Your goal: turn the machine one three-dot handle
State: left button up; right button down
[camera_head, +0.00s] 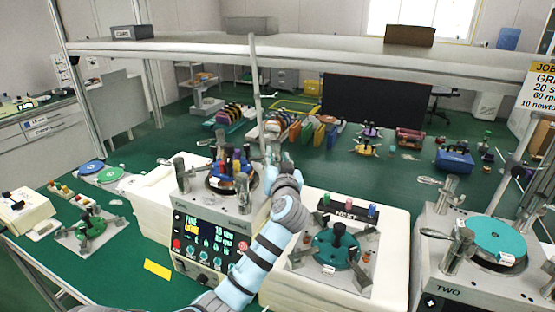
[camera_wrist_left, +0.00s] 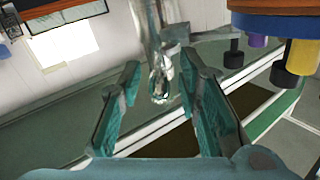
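Machine one (camera_head: 210,240) stands left of centre in the head view, with a lit screen and a blue plate carrying coloured pegs (camera_head: 228,168) on top. Metal handles stand around the plate, one at its left (camera_head: 181,174) and one at its front right (camera_head: 243,192). I cannot make out dots on any of them. My left gripper (camera_head: 272,153) is at the plate's back right. In the left wrist view the gripper (camera_wrist_left: 160,98) is open, and a shiny metal handle (camera_wrist_left: 160,80) with a rounded end lies between the fingers, with gaps visible. My right gripper is out of view.
A second machine top with a teal plate (camera_head: 338,247) is to the right, and machine TWO (camera_head: 487,270) is at the far right. A raised shelf (camera_head: 300,46) spans the back. A thin upright pole (camera_head: 257,90) rises behind my gripper. Green fixture (camera_head: 88,228) at left.

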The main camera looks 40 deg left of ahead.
pick_arm(q)
grip_shut()
jog(key=shift+b, duration=0.4)
